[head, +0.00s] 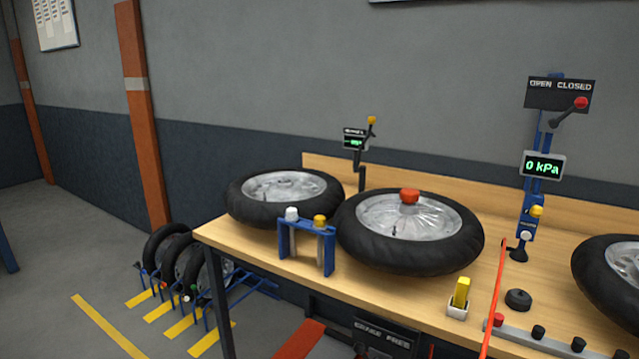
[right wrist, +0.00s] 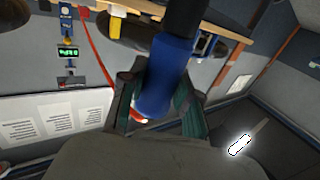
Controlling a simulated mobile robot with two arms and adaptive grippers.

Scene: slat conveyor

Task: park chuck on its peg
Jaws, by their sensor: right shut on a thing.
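In the right wrist view my right gripper (right wrist: 160,95) is shut around a blue cylindrical body with a black upper part, which appears to be the chuck (right wrist: 162,75). A small red and white part shows just behind it, partly hidden by the fingers. The head view shows neither the right gripper nor the held chuck. A red hose (head: 495,297) runs up at the right side of the bench; the right wrist view shows it too (right wrist: 97,47). I cannot tell for certain which part is the chuck's peg. My left gripper is in neither view.
A wooden bench (head: 310,268) carries several tyred wheels, including one with a red knob (head: 410,196). A blue post holds a 0 kPa display (head: 543,165) and a lever sign. A grey rail (head: 545,343) with dark knobs, a yellow block (head: 461,291) and a black puck (head: 518,299) are near the front.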

